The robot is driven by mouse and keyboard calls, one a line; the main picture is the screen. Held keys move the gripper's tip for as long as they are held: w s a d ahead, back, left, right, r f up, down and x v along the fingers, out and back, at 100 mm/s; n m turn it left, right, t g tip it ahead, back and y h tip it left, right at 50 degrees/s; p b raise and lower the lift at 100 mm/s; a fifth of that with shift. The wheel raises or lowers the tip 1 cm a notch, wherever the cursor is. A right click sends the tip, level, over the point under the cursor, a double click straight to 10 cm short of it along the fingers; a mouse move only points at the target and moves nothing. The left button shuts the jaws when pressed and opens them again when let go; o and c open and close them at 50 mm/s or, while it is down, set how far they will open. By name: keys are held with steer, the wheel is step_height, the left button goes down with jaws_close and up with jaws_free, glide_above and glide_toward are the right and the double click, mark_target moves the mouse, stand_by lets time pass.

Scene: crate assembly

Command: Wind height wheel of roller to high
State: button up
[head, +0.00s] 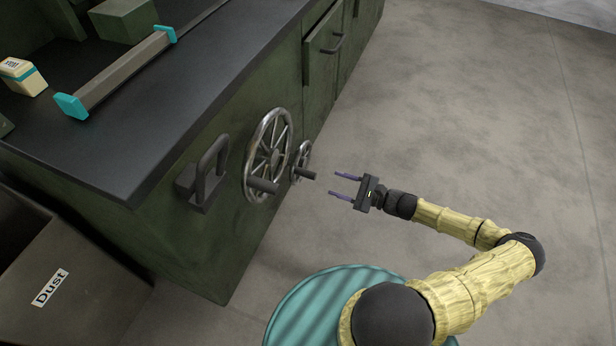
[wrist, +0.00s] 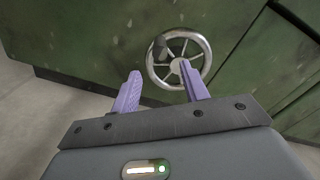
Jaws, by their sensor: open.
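Two spoked metal hand wheels are on the side of the green bench in the head view: a large wheel (head: 268,150) and a smaller wheel (head: 301,160) just behind it, each with a dark crank handle. No height label is readable on either. My gripper (head: 334,184) is open and empty, fingers pointing at the smaller wheel, a short gap from its handle (head: 308,175). In the wrist view one wheel (wrist: 205,58) lies beyond the open purple fingers (wrist: 159,70), its handle (wrist: 157,49) at upper left. The right fingertip overlaps the wheel in the picture.
On the dark benchtop (head: 200,70) lie a long grey bar with teal ends (head: 122,72) and a small labelled box (head: 22,77). A dark loop handle (head: 205,175) juts out left of the wheels. A bin marked Dust (head: 95,262) stands lower left. The floor at right is clear.

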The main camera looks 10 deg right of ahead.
mark_target(308, 175)
steer(key=b+x, duration=0.3)
steer(key=x, duration=0.7)
steer(key=shift+f+b, duration=0.15)
steer(key=shift+b, duration=0.2)
steer(key=shift+w+a, duration=0.2)
steer(key=shift+a, duration=0.05)
jaws_close()
